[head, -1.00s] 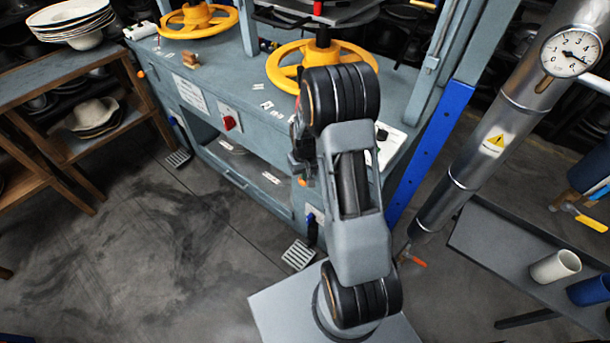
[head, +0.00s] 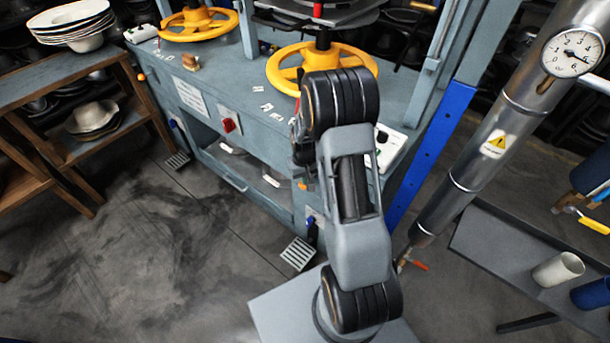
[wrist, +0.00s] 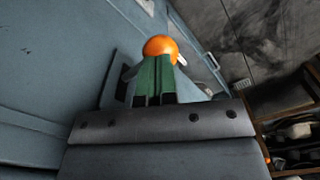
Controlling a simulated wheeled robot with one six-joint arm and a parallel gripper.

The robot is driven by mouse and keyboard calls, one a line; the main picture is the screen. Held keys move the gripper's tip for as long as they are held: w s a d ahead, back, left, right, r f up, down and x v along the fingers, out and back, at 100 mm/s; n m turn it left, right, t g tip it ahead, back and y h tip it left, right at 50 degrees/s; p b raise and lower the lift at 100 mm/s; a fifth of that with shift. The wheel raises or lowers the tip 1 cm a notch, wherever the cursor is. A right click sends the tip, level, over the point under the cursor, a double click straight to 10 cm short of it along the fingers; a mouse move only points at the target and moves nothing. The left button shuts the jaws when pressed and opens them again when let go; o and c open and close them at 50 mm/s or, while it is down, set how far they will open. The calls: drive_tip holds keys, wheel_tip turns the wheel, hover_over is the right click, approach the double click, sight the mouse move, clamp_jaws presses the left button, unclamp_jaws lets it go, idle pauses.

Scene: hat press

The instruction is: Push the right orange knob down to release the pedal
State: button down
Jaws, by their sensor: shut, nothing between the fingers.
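The right orange knob (wrist: 160,46) is a round ball on the blue-grey press front in the wrist view. In the head view a small orange spot of it (head: 301,185) shows beside my arm. My gripper (wrist: 154,62) is shut and empty, its green fingers together. The fingertips overlap the lower part of the knob in the wrist view; I cannot tell if they touch it. In the head view my arm mostly hides the gripper. The right pedal (head: 297,253) is a slotted metal plate low at the press's foot.
Another orange knob (head: 141,76) and a left pedal (head: 178,160) are at the press's far end. Yellow handwheels (head: 278,72) stand on top. A steel pipe with a gauge (head: 490,140) rises at the right. A wooden shelf (head: 62,60) stands at the left. The floor between is clear.

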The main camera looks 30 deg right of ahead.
wheel_tip(320, 180, up, 7)
drive_tip(key=p, duration=0.5)
drive_tip(key=shift+r, duration=0.2)
idle(0.7)
drive_tip(key=s+a+r+t, duration=0.1)
drive_tip(key=s+a+r, duration=0.2)
drive_tip(key=s+r, duration=0.2)
drive_tip(key=s+a+r+n+t+p, duration=0.1)
drive_tip(key=s+a+r, duration=0.2)
drive_tip(key=r, duration=0.7)
drive_tip(key=s+a+r+t+p, duration=0.1)
drive_tip(key=s+a+r, duration=0.3)
drive_tip(key=s+r, duration=0.4)
drive_tip(key=shift+r+t, duration=0.15)
drive_tip(key=shift+t, duration=0.15)
drive_tip(key=c, duration=1.8)
unclamp_jaws()
drive_tip(key=shift+a, duration=0.1)
